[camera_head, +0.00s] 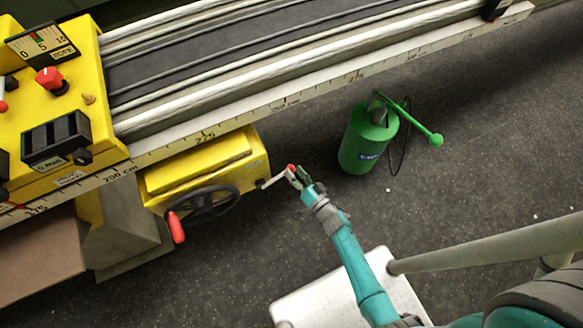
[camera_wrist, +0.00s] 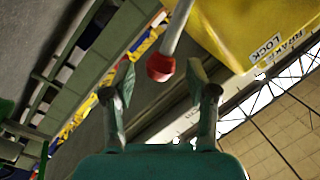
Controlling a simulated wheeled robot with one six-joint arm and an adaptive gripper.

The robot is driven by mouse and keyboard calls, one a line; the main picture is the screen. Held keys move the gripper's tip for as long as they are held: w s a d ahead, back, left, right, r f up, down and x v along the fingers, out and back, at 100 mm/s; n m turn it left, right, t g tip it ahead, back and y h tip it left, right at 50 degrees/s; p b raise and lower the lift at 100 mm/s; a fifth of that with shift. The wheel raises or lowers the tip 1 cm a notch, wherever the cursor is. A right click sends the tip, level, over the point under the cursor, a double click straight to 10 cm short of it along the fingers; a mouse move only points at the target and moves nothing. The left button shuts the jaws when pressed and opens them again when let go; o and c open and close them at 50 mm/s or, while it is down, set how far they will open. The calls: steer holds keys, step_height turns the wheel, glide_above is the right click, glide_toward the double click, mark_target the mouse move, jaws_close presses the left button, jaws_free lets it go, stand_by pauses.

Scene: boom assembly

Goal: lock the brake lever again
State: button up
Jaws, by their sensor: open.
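The brake lever (camera_head: 275,178) is a thin pale rod with a red knob, pivoted at the right end of the yellow housing (camera_head: 205,166). It points right and slightly up in the head view. In the wrist view the lever's rod (camera_wrist: 178,28) comes down from the top to its red knob. My gripper (camera_head: 299,175) is at the knob end of the lever. In the wrist view my gripper (camera_wrist: 160,78) is open, and the knob appears between its two fingertips, with gaps on both sides. Contact cannot be told. The housing there bears a "BRAKE LOCK" label (camera_wrist: 278,45).
A black handwheel (camera_head: 203,203) with a red handle is on the housing's front. A green canister (camera_head: 366,142) with a projecting green lever stands right of my gripper. The long scaled rail (camera_head: 300,97) runs above. Dark floor below is mostly clear.

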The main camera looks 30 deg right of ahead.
steer(key=shift+w+a, duration=0.15)
steer(key=shift+w, duration=0.45)
steer(key=shift+w+a, duration=0.15)
steer(key=shift+w, duration=0.4)
jaws_close()
